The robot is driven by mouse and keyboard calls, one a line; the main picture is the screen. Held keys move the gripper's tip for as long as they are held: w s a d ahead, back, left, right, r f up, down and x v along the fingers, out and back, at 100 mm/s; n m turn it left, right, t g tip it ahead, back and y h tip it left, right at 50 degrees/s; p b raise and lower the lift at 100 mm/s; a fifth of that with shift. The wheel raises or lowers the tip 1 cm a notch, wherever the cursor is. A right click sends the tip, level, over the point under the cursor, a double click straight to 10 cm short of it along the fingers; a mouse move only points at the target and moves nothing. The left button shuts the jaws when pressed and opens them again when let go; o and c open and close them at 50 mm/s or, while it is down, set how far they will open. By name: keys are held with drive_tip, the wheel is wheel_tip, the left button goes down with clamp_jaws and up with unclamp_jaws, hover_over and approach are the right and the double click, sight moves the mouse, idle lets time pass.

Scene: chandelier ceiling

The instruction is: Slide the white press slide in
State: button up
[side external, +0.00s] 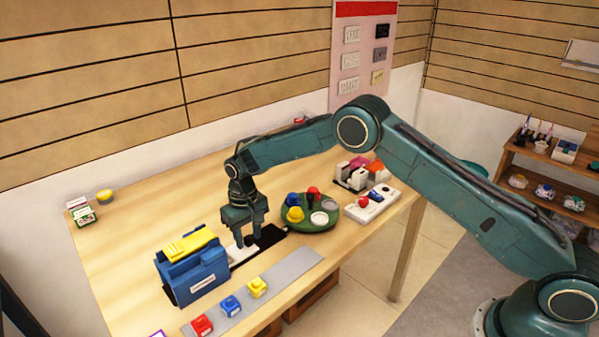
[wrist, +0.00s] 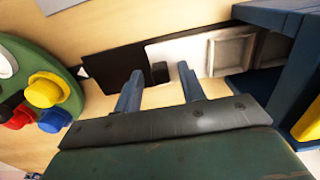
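The white press slide (wrist: 184,48) lies in a black track (wrist: 113,65). Its tray end, with square recesses, runs towards the blue press (wrist: 300,75) on the right of the wrist view. A small dark knob (wrist: 159,73) stands at the slide's other end. My gripper (wrist: 160,70) is open, its two fingers on either side of the knob with gaps between. In the side view my gripper (side external: 247,241) points down over the slide (side external: 238,254), beside the blue press (side external: 205,280), which has a yellow handle (side external: 187,244). The knob is hidden there.
A green round tray (side external: 311,225) with coloured pieces stands right of the track. A grey strip (side external: 282,271) with red, blue and yellow blocks lies in front. A white button box (side external: 371,207) is further right. The table's left rear is mostly clear.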

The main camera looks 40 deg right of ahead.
drive_tip(key=shift+r, duration=0.1)
wheel_tip(320, 180, up, 14)
drive_tip(key=shift+f, duration=0.2)
idle(0.6)
idle(0.4)
drive_tip(key=m, duration=1.8)
drive_tip(key=shift+a+r, duration=0.2)
drive_tip(key=shift+f, duration=0.1)
drive_tip(key=shift+f, duration=6.8)
